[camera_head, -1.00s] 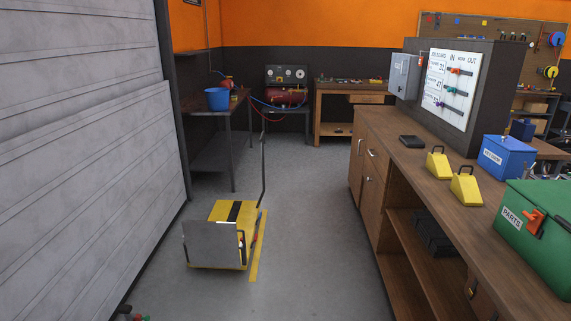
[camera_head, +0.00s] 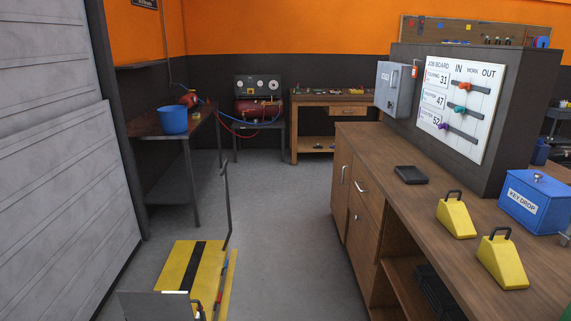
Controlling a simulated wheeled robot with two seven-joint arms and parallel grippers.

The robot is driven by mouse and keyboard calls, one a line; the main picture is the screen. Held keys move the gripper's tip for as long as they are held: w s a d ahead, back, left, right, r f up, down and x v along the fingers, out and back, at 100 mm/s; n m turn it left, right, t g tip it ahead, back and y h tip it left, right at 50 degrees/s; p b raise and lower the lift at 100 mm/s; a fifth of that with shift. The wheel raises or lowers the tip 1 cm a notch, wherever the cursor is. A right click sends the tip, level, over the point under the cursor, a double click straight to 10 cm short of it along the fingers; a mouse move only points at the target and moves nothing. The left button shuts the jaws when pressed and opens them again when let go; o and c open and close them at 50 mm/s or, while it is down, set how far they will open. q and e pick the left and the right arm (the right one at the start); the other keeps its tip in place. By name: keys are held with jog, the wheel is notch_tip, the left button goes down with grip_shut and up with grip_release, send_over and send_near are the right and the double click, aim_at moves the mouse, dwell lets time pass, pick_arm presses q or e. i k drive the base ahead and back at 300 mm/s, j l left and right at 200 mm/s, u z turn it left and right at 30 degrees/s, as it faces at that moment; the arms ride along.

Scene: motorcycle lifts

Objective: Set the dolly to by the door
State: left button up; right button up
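A yellow dolly (camera_head: 178,265) with a black stripe along its deck stands on the floor at the lower left, close to the grey panelled door (camera_head: 55,150). A grey plate (camera_head: 155,306) stands at its near end, cut off by the bottom of the view. A thin dark upright handle (camera_head: 227,205) rises at its far right. A yellow strip (camera_head: 232,270) shows on its right side. Neither of my grippers shows in the head view.
A wooden counter (camera_head: 400,150) runs along the right with yellow wedges (camera_head: 455,217), a blue key drop box (camera_head: 535,198) and a job board (camera_head: 460,108). A dark bench (camera_head: 190,140) with a blue bucket (camera_head: 173,120) stands back left. The floor (camera_head: 285,230) between is clear.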

aim_at(195, 266)
jog(key=i, duration=0.85)
jog(key=i+l+u, duration=0.15)
jog(key=i, duration=0.7)
